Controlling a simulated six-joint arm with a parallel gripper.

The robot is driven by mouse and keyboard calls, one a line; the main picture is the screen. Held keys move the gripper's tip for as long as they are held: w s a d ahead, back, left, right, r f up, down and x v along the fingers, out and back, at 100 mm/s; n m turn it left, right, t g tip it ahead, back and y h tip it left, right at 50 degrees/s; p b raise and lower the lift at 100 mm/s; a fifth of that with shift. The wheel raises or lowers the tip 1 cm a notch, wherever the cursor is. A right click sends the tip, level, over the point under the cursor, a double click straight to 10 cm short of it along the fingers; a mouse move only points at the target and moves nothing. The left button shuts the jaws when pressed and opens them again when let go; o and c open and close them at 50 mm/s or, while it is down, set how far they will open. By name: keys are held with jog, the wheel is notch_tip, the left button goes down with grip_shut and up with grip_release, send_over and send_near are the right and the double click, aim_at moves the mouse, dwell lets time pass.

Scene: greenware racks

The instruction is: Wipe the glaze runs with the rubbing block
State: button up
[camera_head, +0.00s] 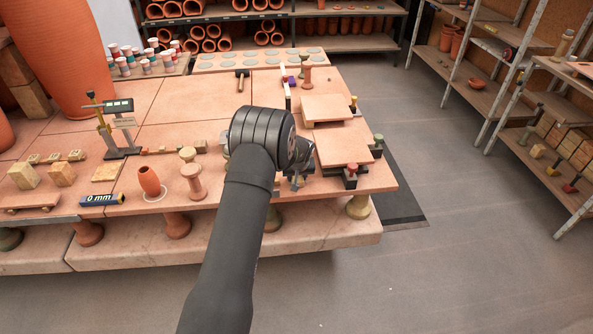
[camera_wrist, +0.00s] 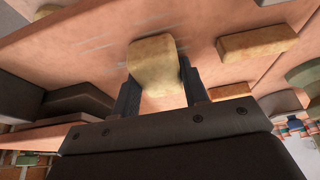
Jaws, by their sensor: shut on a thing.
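A pale yellow rubbing block (camera_wrist: 155,62) is between the two fingers of my gripper (camera_wrist: 158,78) in the wrist view. My gripper is shut on it. The block is at or close to a flat terracotta-coloured surface (camera_wrist: 205,42); I cannot tell whether it touches. Faint whitish streaks (camera_wrist: 98,50), which look like glaze runs, show on that surface left of the block, and fainter ones show nearer it. In the head view my gripper (camera_head: 298,180) is low over the right part of the bench, and my arm hides the block.
A tan block (camera_wrist: 258,42) lies right of the held block. In the head view, terracotta slabs (camera_head: 343,147) stand on supports close right of my gripper. Spool-shaped props (camera_head: 194,184), a small clay vase (camera_head: 149,181) and a gauge stand (camera_head: 121,140) are to the left.

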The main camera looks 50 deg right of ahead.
aim_at(309, 188)
jog(key=shift+s+a, duration=1.85)
jog(key=shift+s, duration=0.15)
jog(key=shift+s+d, duration=0.5)
jog(key=shift+d, duration=0.15)
jog(key=shift+w+d, duration=2.55)
jog(key=shift+d, duration=0.1)
jog(key=shift+s+d, duration=0.1)
jog(key=shift+d, duration=0.15)
jog(key=shift+s+d, duration=0.55)
jog(key=shift+s, duration=0.05)
jog(key=shift+s+a, duration=2.65)
jog(key=shift+a, duration=0.1)
notch_tip(309, 188, up, 8)
jog(key=shift+r, duration=0.1)
